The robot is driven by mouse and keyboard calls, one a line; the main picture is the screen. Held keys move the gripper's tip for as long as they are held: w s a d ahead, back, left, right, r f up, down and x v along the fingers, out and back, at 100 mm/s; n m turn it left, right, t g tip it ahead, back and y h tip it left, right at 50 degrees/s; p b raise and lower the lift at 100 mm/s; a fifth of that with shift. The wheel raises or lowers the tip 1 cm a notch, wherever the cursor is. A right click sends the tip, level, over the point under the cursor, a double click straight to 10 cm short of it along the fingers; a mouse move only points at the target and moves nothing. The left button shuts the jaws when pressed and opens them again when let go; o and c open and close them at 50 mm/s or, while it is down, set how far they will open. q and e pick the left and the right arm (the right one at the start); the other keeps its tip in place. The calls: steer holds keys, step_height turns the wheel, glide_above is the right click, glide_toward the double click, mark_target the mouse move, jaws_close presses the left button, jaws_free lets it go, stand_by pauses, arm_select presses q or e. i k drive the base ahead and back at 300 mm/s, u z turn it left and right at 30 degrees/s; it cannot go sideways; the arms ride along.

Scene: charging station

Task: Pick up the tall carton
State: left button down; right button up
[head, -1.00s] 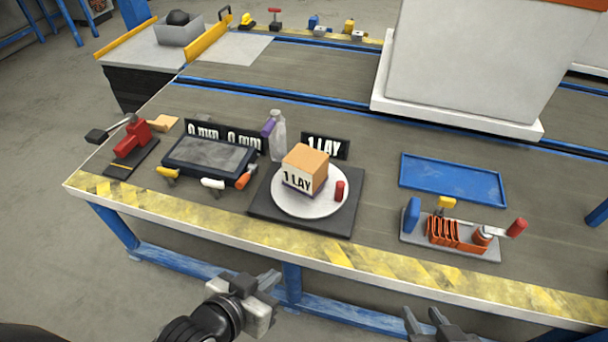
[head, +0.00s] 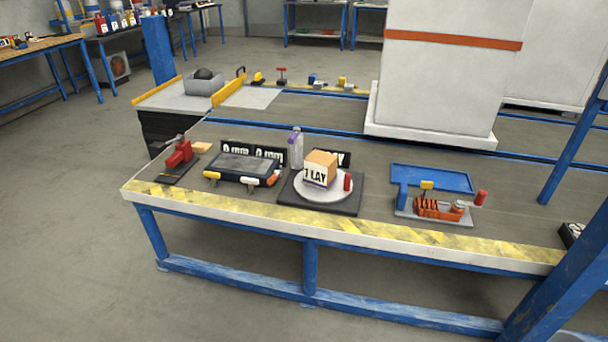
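A small box-shaped carton (head: 319,169) with an orange-tan top and white sides marked "1 LAY" stands on a round white plate (head: 309,194). The plate rests on a dark square base (head: 330,206) near the front of the workbench. A much taller white block (head: 447,85) with an orange stripe stands behind it on a white slab (head: 430,137). I cannot tell for sure which one the task calls the tall carton. Neither of my grippers is in view.
A red cylinder (head: 347,182) stands beside the carton, and a clear bottle (head: 296,148) behind it. A dark tablet-like device (head: 243,168) lies left, a blue tray (head: 433,178) and orange fixture (head: 438,208) right. A blue post (head: 568,265) crosses the lower right. Floor in front is clear.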

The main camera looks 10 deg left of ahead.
mark_target(320, 171)
steer(key=u, duration=0.95)
steer(key=i, duration=1.45)
steer(key=z, duration=0.4)
